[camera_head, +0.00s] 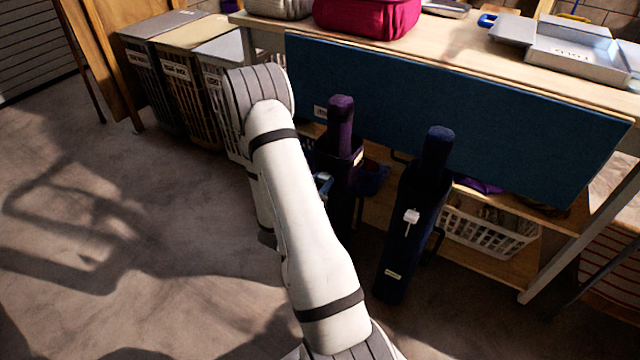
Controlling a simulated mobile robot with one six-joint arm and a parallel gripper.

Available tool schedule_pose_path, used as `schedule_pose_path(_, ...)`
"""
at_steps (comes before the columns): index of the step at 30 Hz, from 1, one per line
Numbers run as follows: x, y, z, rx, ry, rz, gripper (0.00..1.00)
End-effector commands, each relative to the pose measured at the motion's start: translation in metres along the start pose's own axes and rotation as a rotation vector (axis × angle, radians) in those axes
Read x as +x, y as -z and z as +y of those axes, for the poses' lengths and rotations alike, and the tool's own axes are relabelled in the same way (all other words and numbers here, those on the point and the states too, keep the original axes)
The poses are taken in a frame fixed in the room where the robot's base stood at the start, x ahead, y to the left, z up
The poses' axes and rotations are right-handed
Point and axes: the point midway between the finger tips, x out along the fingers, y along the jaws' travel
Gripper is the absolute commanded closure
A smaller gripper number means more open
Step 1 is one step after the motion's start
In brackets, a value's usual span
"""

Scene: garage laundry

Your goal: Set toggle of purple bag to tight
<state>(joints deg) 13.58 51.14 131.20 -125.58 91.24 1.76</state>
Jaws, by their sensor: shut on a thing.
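The purple bag (341,125) is a tall, narrow upright bag standing in front of the blue panel, just right of my arm. A small pale mark (357,158) shows on its upper right side. My gripper (323,183) is at the left side of the purple bag, about mid-height, mostly hidden behind my white arm. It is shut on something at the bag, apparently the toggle. The toggle itself is hidden, so its setting cannot be seen.
A navy bag (420,190) with a white toggle (411,217) stands close to the right. A blue panel (460,115) hangs from the bench (480,50). A white basket (490,232) sits on the lower shelf. Hampers (180,85) stand at back left. The left floor is clear.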

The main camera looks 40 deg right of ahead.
Motion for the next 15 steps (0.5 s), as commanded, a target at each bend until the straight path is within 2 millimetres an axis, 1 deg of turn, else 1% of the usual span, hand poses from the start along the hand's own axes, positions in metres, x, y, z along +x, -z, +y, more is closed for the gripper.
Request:
schedule_pose_path(3, -0.0002, -0.0022, 0.0014, 0.004, -0.002, -0.005, 1.00)
schedule_pose_path(4, -0.0003, -0.0022, 0.0015, 0.004, -0.003, -0.005, 0.68)
schedule_pose_path(12, -0.0007, -0.0014, 0.0017, 0.003, -0.004, -0.003, 0.47)
schedule_pose_path(15, -0.0008, -0.0012, 0.0018, 0.003, -0.004, -0.003, 0.47)
